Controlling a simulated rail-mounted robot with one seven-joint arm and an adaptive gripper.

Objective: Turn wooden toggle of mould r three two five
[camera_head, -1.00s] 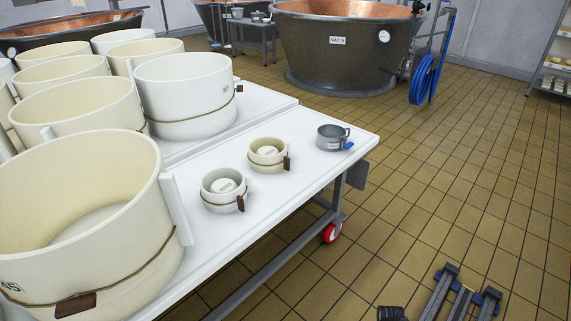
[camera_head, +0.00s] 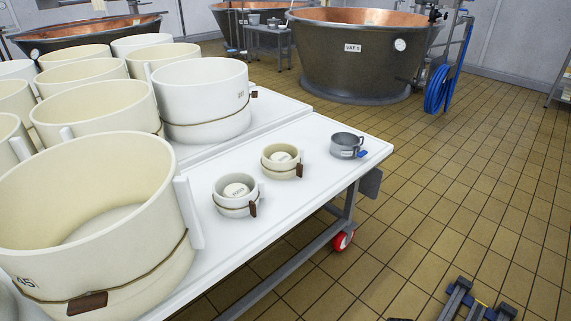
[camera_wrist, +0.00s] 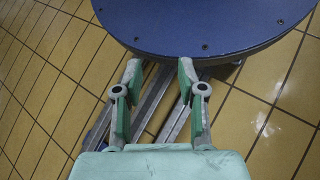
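Several round moulds with cords and brown wooden toggles stand on a white table in the head view. The large cream mould marked 45 (camera_head: 100,215) is in front, its toggle (camera_head: 87,305) low on its wall. A small white mould (camera_head: 235,207) has a toggle (camera_head: 253,208) at its right side. A small cream mould (camera_head: 268,163) behind it has a toggle (camera_head: 299,171). A larger white mould (camera_head: 205,95) has a toggle (camera_head: 253,95). I cannot read R325 on any. My gripper (camera_wrist: 159,80) shows only in the wrist view, open and empty, away from the moulds.
A grey metal cup (camera_head: 346,146) stands at the far right of the white table (camera_head: 320,135). More large moulds crowd the back left. A copper vat (camera_head: 360,60) with a blue hose (camera_head: 437,90) stands behind.

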